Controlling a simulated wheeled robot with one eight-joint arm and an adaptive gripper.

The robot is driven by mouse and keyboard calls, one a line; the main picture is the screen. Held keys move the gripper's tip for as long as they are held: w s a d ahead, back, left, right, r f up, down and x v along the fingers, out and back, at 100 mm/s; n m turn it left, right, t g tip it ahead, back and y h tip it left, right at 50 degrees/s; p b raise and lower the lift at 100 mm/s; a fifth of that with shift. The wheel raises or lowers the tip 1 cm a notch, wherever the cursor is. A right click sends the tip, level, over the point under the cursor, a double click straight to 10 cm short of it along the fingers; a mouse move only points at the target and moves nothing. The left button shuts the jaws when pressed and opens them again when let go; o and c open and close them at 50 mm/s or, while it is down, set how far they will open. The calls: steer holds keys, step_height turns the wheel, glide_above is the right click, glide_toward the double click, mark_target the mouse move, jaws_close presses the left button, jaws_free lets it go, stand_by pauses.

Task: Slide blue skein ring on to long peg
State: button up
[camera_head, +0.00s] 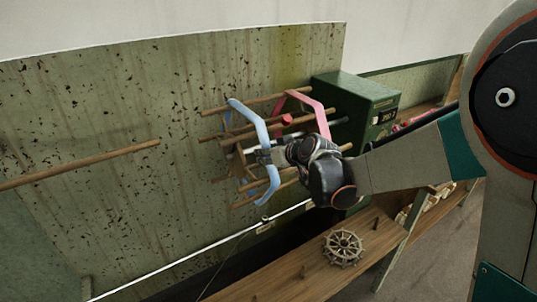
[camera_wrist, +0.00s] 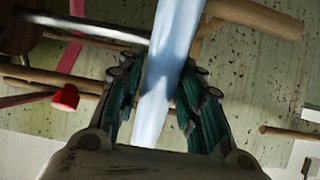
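The blue skein ring (camera_head: 250,114) shows as a bent pale-blue band at the wooden reel (camera_head: 215,110). Wooden bar ends stick out to its left, so it seems still around the reel bars. My gripper (camera_head: 264,156) is at the ring's near side. In the wrist view, the band (camera_wrist: 168,60) runs between my gripper's fingers (camera_wrist: 165,88), which appear closed against both its sides. The long peg (camera_head: 85,164) comes in from the left edge, its free tip pointing right towards the reel, with a gap between. A rod end at right in the wrist view (camera_wrist: 290,133) may be this peg.
A red ring (camera_head: 318,110) is on the reel's right part, beside a green box (camera_head: 358,108). A speckled wall panel (camera_head: 130,90) stands behind. A thin pale rail (camera_head: 200,250) runs below. A wooden shelf (camera_head: 290,270) holds a small spoked wheel (camera_head: 343,248).

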jaws_close()
steer(key=shift+r, duration=0.45)
steer(key=shift+s, duration=0.1)
stand_by(0.4)
steer(key=shift+s+a, duration=0.5)
steer(key=shift+a, duration=0.25)
steer(key=shift+s+a, duration=0.45)
steer(key=shift+a, duration=0.25)
steer(key=shift+s+a, duration=0.5)
steer(key=shift+a, duration=0.25)
steer(key=shift+s+a, duration=0.5)
steer(key=shift+a, duration=0.2)
